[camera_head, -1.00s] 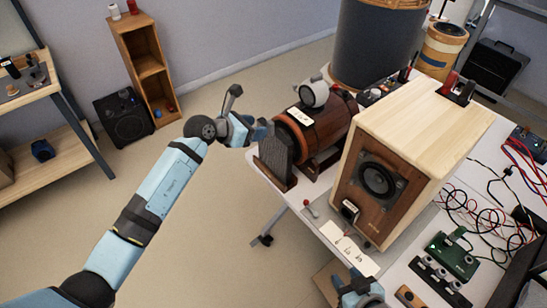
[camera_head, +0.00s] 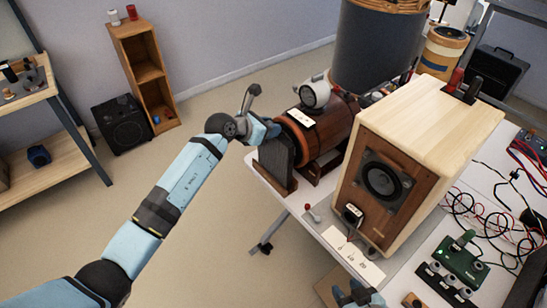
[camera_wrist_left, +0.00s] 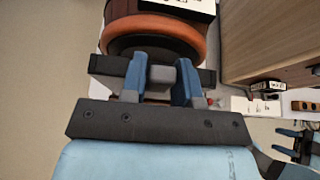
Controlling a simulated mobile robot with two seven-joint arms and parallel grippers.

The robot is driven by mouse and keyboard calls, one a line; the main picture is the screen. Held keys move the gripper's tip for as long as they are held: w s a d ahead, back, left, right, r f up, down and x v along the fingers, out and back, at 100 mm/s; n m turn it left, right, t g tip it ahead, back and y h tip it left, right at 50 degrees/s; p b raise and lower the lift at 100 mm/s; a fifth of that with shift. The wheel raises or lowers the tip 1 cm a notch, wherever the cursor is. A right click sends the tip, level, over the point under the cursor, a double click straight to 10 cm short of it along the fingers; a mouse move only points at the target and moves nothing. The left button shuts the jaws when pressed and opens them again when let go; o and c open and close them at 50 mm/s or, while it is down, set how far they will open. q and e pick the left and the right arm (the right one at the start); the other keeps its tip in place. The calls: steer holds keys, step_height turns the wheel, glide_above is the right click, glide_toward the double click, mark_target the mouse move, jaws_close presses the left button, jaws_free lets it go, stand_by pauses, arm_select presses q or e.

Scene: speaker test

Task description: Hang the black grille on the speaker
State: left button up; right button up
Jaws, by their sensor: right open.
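The black grille (camera_head: 277,165) stands upright on a wooden base at the table's left edge, beside the wooden barrel. My left gripper (camera_head: 270,131) is at the grille's top edge. In the left wrist view, the left fingers (camera_wrist_left: 160,80) are spaced apart across a dark bar, the grille's top (camera_wrist_left: 103,66); a small grey block fills the gap between them. I cannot tell whether they grip. The wooden speaker (camera_head: 376,187), with a round black driver on its bare front, stands to the right. My right gripper (camera_head: 356,294) is open at the bottom, partly cut off.
The barrel (camera_head: 326,132) with orange rim lies right behind the grille. White label cards (camera_head: 352,255) and a red-tipped pin (camera_head: 312,212) lie before the speaker. Cables and a green device (camera_head: 460,258) crowd the right side.

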arm_select(q)
jaws_close()
steer(key=shift+r, duration=0.1)
steer(key=shift+r+p, duration=2.5)
steer(key=shift+r, duration=0.45)
